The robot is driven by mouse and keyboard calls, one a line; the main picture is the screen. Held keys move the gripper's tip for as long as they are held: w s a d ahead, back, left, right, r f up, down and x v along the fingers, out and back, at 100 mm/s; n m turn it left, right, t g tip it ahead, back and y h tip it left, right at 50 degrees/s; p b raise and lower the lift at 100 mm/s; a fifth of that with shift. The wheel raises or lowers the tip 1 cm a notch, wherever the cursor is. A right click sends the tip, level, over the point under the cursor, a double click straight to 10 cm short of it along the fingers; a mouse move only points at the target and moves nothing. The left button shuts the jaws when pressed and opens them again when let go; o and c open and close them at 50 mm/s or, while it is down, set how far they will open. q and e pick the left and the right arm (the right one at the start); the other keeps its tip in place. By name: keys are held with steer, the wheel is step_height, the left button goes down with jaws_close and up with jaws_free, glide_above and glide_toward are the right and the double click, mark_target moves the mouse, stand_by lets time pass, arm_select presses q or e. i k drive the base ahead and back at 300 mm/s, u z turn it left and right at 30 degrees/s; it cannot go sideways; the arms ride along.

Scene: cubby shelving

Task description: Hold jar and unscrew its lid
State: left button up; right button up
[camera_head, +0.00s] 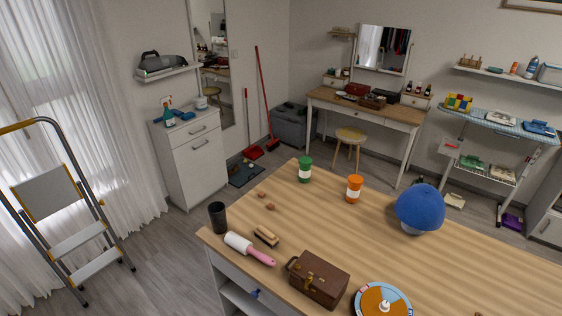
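Two jar-like containers stand upright near the far edge of the wooden table. One is a green jar (305,169) with a pale label band. The other is an orange jar (354,188) with a pale label band, to the right of the green one. Both look closed, with tops the same colour as their bodies. I cannot tell which one the task names. Neither of my grippers is in view, and nothing touches the jars.
The wooden table (460,262) also holds a blue domed object (420,207), a brown case (318,278), a lint roller (248,248), a brush (266,235), a black cup (217,217) and a round coloured disc (382,300). The table's middle is clear.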

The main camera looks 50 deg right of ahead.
mark_target(304, 171)
steer(key=i, duration=1.15)
steer(key=z, duration=3.4)
